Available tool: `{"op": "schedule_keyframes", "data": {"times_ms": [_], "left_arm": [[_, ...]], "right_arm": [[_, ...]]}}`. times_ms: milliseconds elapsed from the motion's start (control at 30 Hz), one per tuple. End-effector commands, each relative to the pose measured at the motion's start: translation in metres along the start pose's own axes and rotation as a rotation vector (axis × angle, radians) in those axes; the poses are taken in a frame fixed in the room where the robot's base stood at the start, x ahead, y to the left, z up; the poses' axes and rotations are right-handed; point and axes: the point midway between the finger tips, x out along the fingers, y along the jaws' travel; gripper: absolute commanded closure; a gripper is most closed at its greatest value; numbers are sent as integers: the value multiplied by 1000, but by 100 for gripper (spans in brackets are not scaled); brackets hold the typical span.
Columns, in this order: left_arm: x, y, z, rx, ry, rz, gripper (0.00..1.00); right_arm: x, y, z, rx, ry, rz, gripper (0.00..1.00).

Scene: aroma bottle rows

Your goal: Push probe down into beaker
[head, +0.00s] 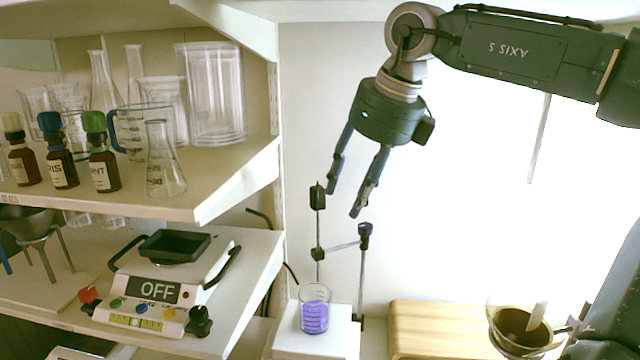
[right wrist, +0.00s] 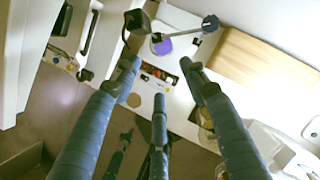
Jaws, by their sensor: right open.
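The probe (head: 318,196) is a thin upright rod with a black block on top, held by a clamp arm on a small stand (head: 362,270). Its rod runs down toward a glass beaker (head: 315,312) of purple liquid on a white base; I cannot tell whether the tip is inside the beaker. My right gripper (head: 343,201) is open and empty, its fingers pointing down close to the probe's top. In the right wrist view, the black probe top (right wrist: 137,20) lies beyond the fingers (right wrist: 160,85), near the purple liquid (right wrist: 161,46). My left gripper is not in view.
Shelves at left hold glassware (head: 210,95), brown bottles (head: 103,165) and a hot plate (head: 160,280) reading OFF. A shelf edge (head: 240,180) stands left of the probe. A wooden block (head: 435,325) and a brown-filled glass vessel (head: 518,325) are at right.

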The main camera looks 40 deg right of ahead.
Motion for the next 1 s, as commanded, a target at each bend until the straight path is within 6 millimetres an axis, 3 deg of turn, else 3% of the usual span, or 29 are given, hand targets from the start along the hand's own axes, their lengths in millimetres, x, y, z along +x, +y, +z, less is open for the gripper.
{"op": "schedule_keyframes", "data": {"times_ms": [433, 633, 1000], "left_arm": [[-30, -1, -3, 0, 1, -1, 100], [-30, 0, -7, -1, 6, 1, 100], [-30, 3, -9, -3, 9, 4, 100]], "right_arm": [[27, 0, 68, 0, 3, -1, 56], [52, 0, 66, -1, 1, 1, 56], [58, 0, 66, -1, -1, 1, 56]]}}
